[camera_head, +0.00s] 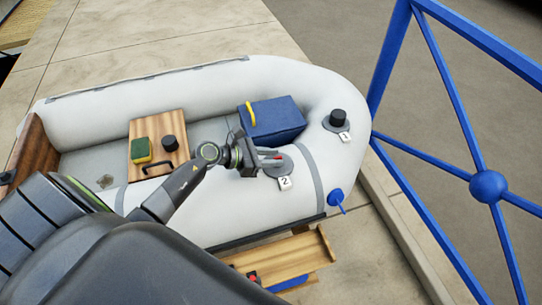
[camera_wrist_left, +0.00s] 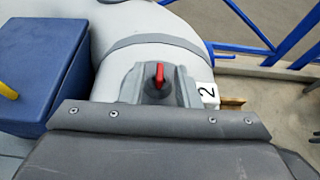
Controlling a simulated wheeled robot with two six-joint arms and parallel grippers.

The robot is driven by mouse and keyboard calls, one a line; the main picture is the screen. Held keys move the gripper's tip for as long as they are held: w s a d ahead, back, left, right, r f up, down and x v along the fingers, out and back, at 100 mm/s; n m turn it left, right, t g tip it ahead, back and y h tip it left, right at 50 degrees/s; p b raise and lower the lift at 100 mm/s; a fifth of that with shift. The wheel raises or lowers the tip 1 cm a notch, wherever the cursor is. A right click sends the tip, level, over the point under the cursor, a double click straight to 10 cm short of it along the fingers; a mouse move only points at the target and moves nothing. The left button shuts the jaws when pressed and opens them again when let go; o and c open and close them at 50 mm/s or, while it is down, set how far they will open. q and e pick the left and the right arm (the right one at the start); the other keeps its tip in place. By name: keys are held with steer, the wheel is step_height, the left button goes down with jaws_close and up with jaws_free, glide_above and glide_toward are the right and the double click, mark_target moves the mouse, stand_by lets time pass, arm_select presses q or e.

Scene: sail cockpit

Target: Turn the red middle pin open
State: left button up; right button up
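The red middle pin (camera_head: 273,156) stands in a round grey valve fitting (camera_head: 284,168) on the near tube of the inflatable boat, beside a label marked 2 (camera_head: 285,183). My left gripper (camera_head: 272,160) is over this fitting. In the left wrist view the red pin (camera_wrist_left: 159,75) shows upright in the picture, between the two grey fingers of my left gripper (camera_wrist_left: 159,84), with a gap on both sides. The fingers look open and hold nothing. They hide parts of the fitting. My right gripper is not in view.
A blue box (camera_head: 275,122) with a yellow handle lies inside the boat. A black cap (camera_head: 338,119) sits by label 1 (camera_head: 346,137). A wooden board (camera_head: 158,145) carries a green-and-yellow sponge (camera_head: 141,150). Blue railing (camera_head: 487,186) stands at the right.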

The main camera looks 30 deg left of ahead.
arm_select(q)
steer(key=shift+c, duration=0.3)
jaws_close()
steer(key=shift+r, duration=0.1)
